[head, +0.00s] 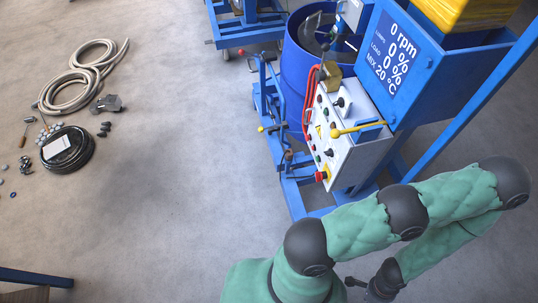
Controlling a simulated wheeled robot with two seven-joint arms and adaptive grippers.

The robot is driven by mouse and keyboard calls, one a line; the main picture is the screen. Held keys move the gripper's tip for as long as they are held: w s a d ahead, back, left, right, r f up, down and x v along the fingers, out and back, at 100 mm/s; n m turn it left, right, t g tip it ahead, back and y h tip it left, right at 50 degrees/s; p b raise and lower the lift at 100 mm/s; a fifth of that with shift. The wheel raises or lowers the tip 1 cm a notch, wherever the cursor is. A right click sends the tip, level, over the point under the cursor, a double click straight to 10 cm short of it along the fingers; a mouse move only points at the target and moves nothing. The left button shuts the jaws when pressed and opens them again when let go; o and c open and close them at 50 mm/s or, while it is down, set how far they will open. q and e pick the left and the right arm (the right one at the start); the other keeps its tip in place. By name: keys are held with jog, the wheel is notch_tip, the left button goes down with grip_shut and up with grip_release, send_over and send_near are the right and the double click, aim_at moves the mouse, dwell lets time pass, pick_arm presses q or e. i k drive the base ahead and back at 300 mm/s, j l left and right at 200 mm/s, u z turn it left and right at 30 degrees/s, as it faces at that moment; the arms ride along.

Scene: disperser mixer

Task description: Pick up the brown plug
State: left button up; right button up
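I cannot make out a brown plug for certain. A small brownish piece (288,155) shows at the lower left edge of the blue mixer stand, too small to identify. A thin tool with a brown handle (22,141) lies on the floor at the far left. One green-covered arm of mine, apparently the right, folds across the lower right. Its dark gripper (356,283) is at the bottom edge, pointing left, well below the control panel and partly hidden. Its finger opening is not clear. My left gripper is not in view.
The blue mixer carries a control panel (337,130) with knobs, a yellow lever and a red button. A blue drum (300,75) stands behind it. Coiled hose (80,80), black cable coil (68,152) and small parts lie at left. The middle floor is clear.

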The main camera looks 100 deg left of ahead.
aim_at(289, 156)
jog(key=u, duration=3.1)
jog(key=i+j+z, duration=0.1)
jog(key=z, duration=0.6)
jog(key=i+j+z, duration=0.2)
jog(key=j+z, duration=0.15)
jog(key=j, duration=0.25)
jog(key=i+j+z, duration=0.1)
jog(key=j+z, duration=0.25)
jog(key=j, duration=0.3)
jog(key=j+z, duration=0.35)
jog(key=j, duration=1.85)
jog(key=i, duration=0.05)
